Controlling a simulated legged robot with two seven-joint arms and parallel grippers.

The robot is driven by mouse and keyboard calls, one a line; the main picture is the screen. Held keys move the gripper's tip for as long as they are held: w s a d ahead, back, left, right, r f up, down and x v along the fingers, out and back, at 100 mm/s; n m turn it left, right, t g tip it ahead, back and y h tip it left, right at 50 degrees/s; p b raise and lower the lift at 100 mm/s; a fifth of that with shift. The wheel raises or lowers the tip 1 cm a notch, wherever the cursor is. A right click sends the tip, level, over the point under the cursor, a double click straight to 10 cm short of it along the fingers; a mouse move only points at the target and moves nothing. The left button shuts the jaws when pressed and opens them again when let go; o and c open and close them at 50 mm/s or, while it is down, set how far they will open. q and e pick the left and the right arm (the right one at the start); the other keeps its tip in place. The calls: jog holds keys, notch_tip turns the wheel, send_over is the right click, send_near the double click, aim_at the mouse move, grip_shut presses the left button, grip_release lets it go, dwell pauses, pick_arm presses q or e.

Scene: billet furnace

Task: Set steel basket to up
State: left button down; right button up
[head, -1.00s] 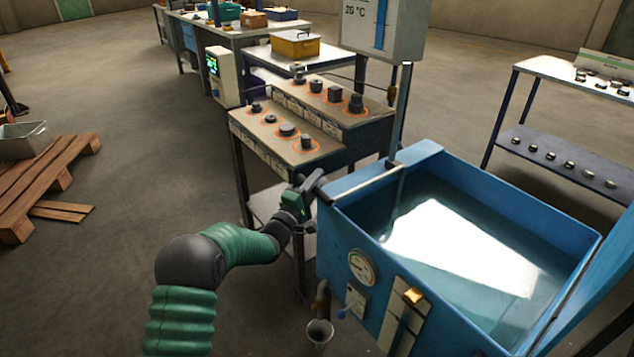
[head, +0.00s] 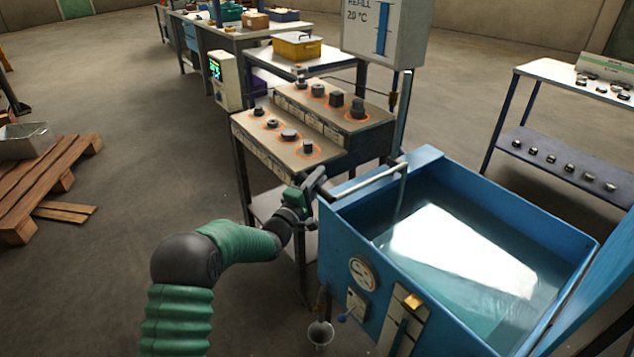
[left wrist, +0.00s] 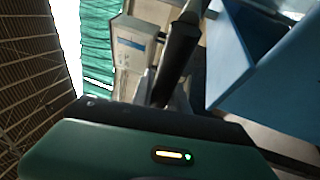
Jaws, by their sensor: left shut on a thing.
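The blue water tank (head: 440,158) stands at the right. A metal lever rod (head: 370,184) crosses above its near-left corner, meeting a thin upright rod inside. The rod's black grip (head: 316,180) sticks out past the left wall. My left gripper (head: 306,190) is at this grip, shut on it. The left wrist view shows the black grip (left wrist: 180,50) running up from between the fingers (left wrist: 165,98), partly hidden by the gripper body. I cannot make out the steel basket in the water; glare covers much of the surface. My right gripper is not in view.
A stepped bench (head: 300,120) with several dark parts stands behind the tank. A grey metal bin (head: 27,141) sits on a wooden pallet (head: 50,180).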

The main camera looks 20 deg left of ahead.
pick_arm(q)
notch_tip(320, 180, up, 20)
jog(key=p, duration=1.2)
jog(key=shift+d+r, duration=0.15)
jog(key=shift+d, duration=0.2)
jog(key=c, duration=1.5)
grip_release()
jog(key=shift+c, duration=0.2)
jog(key=shift+o, duration=1.2)
jog(key=shift+d, duration=0.1)
jog(key=v, duration=1.6)
jog(key=shift+s+f, duration=0.2)
jog(key=shift+s, duration=0.1)
